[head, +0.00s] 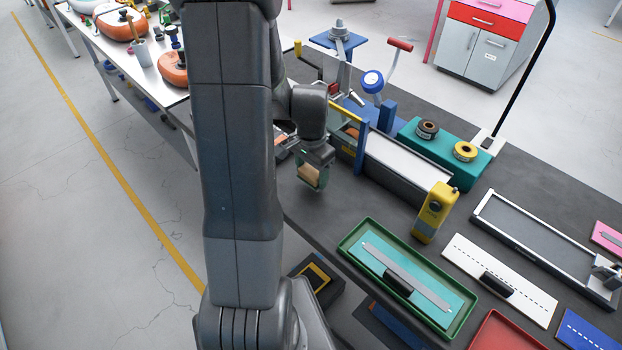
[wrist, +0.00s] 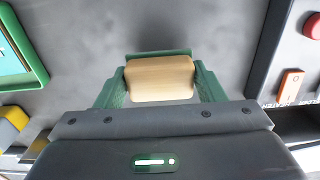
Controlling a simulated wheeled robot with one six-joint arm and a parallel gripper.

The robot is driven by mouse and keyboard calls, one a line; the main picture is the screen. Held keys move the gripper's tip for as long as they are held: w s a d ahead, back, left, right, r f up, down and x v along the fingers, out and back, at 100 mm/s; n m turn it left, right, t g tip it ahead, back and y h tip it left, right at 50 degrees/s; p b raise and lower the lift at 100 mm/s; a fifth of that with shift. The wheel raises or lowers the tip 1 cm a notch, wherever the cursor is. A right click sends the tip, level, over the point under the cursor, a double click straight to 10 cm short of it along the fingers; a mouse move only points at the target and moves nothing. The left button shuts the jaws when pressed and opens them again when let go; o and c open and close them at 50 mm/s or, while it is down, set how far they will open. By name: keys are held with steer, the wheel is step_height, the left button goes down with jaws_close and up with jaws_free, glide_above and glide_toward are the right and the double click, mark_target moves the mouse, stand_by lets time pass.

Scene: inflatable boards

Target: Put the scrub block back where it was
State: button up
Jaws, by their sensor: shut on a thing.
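My gripper (head: 314,178) is shut on a tan, wood-coloured block, which I take to be the scrub block (head: 310,174). In the wrist view the block (wrist: 160,78) sits between the two green fingers of my gripper (wrist: 159,68). Grey surface shows past it, with a dark shadow just beyond the block. In the head view the gripper hangs over the dark bench (head: 340,212), left of the long white-topped unit. How far the block is above the bench is hard to tell. Its underside is hidden.
A green tray (head: 352,246) with a teal sheet and a yellow device (head: 434,212) stand to the right. A blue frame post (head: 362,146) and the white-topped unit (head: 396,162) are close beside my gripper. Bare bench lies below it. A red-buttoned panel (wrist: 296,50) shows right.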

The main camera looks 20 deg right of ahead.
mark_target(311, 180)
steer(key=shift+f, duration=1.6)
steer(key=shift+f, duration=0.1)
steer(key=shift+f, duration=0.15)
steer(key=o, duration=1)
steer(key=shift+c, duration=0.2)
steer(key=shift+r, duration=0.2)
step_height(311, 180, up, 12)
steer(key=shift+r, duration=0.1)
